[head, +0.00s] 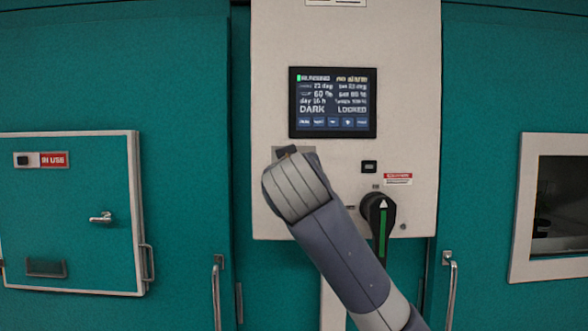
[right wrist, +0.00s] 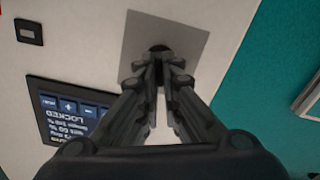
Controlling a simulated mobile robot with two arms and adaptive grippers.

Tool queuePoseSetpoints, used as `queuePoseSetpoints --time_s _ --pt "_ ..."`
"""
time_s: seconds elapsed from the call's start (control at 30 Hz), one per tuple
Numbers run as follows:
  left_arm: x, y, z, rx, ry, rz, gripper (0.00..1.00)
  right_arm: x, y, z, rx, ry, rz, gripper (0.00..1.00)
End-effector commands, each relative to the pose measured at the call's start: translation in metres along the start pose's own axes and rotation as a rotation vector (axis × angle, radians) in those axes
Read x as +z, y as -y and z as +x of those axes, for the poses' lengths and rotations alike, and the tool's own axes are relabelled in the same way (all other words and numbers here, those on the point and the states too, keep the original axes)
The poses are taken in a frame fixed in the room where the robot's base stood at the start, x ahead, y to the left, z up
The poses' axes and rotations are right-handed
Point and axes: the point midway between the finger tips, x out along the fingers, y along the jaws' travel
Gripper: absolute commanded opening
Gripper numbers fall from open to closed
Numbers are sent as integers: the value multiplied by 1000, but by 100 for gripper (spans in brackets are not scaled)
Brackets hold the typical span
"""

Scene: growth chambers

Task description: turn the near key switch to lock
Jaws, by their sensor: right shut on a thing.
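The key switch is on a grey square plate (right wrist: 190,40) on the pale control panel. In the right wrist view, the dark key (right wrist: 157,48) shows just past my fingertips. My right gripper (right wrist: 158,64) is shut on it, and its fingers hide most of the key, so I cannot tell its angle. In the head view my right arm covers the switch, and only the top edge of the plate (head: 279,152) shows. The screen (head: 333,102) above reads "DARK" and "LOCKED". My left gripper is not in view.
A black rotary handle (head: 378,212) with a green stripe is right of my arm, below a small black button (head: 369,167). Teal doors with handles (head: 216,290) flank the panel. A hatch marked "IN USE" (head: 53,160) is at left, a window (head: 560,200) at right.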

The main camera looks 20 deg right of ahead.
Motion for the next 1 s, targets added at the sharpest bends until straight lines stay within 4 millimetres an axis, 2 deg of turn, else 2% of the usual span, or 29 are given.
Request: queuePoseSetpoints --time_s 0.4,0.97,1.0 --pt "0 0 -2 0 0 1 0 1 2 0 -1 1 -191 0" --pt "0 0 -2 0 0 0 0 1 2 0 -1 1 -218 0" --pt "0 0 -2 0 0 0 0 1 2 0 -1 1 -218 15"
